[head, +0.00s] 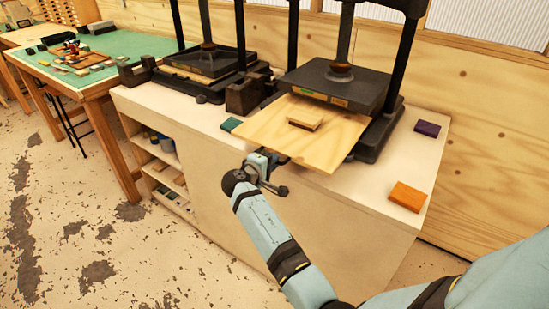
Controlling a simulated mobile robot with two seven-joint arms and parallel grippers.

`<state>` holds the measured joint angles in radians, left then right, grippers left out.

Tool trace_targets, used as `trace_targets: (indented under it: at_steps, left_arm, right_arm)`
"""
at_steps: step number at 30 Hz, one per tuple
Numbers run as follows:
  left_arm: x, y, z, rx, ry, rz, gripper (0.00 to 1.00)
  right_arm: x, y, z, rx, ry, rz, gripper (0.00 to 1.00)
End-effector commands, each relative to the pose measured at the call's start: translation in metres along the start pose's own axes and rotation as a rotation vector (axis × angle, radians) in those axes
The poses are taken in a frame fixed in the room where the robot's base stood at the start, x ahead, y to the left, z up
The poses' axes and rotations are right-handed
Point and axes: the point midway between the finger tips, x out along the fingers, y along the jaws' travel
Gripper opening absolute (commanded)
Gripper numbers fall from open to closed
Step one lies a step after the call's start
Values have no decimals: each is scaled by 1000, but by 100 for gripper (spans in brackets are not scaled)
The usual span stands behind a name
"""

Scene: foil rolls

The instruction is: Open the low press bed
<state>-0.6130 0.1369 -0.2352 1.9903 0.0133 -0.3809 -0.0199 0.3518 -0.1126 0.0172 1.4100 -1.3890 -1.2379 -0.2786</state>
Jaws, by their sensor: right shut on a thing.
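The low press bed is a pale wooden board (318,148) that sticks out from under the dark platen (338,82) of the right-hand press. A small wooden block (305,119) lies on it. My right gripper (265,166) is at the board's front left edge, just off the front of the white cabinet top. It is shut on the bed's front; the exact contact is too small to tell. My left gripper is not in view.
An orange block (407,196) and a purple block (427,128) lie on the cabinet top (375,190) right of the press. A second press (210,62) stands left, with dark blocks nearby. A green-topped table (110,48) is further left.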

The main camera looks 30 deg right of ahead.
Motion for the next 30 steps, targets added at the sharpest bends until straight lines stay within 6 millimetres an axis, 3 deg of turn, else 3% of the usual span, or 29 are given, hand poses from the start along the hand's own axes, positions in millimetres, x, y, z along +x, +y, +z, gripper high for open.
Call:
trace_targets:
  at_steps: [9,10,13,30]
  left_arm:
    - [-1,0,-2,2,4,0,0]
    - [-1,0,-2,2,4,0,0]
    - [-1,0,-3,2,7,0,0]
    - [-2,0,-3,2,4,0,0]
  right_arm:
    - [0,-1,0,-1,-1,-1,0]
    - [0,-1,0,-1,-1,-1,17]
    - [0,-1,0,-1,0,-1,38]
    - [2,2,0,-1,0,0,38]
